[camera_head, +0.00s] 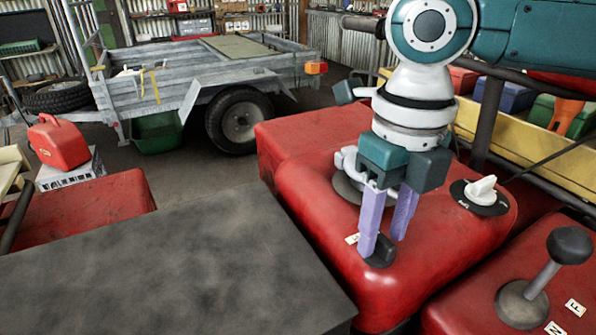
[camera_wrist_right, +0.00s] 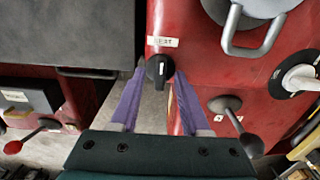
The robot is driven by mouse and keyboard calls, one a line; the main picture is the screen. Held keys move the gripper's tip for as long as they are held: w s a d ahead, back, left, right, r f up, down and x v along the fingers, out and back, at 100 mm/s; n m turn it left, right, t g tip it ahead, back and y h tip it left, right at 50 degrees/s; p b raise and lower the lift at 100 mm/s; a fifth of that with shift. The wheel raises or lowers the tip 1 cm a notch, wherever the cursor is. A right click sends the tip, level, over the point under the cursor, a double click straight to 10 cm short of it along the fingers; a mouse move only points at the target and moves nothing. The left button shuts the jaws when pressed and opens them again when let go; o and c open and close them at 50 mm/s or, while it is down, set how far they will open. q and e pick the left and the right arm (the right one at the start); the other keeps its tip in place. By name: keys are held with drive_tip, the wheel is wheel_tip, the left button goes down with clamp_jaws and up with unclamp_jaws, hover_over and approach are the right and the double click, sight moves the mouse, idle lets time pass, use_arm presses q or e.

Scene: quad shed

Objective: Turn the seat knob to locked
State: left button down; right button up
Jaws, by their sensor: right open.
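A small black knob (camera_head: 382,251) sits on the near edge of the red quad body (camera_head: 320,235), beside a small white label (camera_head: 352,239). In the right wrist view the knob (camera_wrist_right: 159,69) shows a pale pointer line, and its label (camera_wrist_right: 162,42) is too small to read surely. My right gripper (camera_head: 385,250) points down with its two lilac fingers apart, one on each side of the knob. In the right wrist view the fingertips (camera_wrist_right: 159,74) flank it; whether they touch it I cannot tell. My left gripper is not in view.
A white knob on a black disc (camera_head: 481,191) sits right of my gripper. A cap with a looped handle (camera_wrist_right: 255,30) is close behind the black knob. A black-topped lever (camera_head: 540,270) stands at the right. A flat dark seat (camera_head: 180,270) fills the front left.

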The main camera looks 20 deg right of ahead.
drive_tip(key=shift+f, duration=0.25)
clamp_jaws()
idle(0.5)
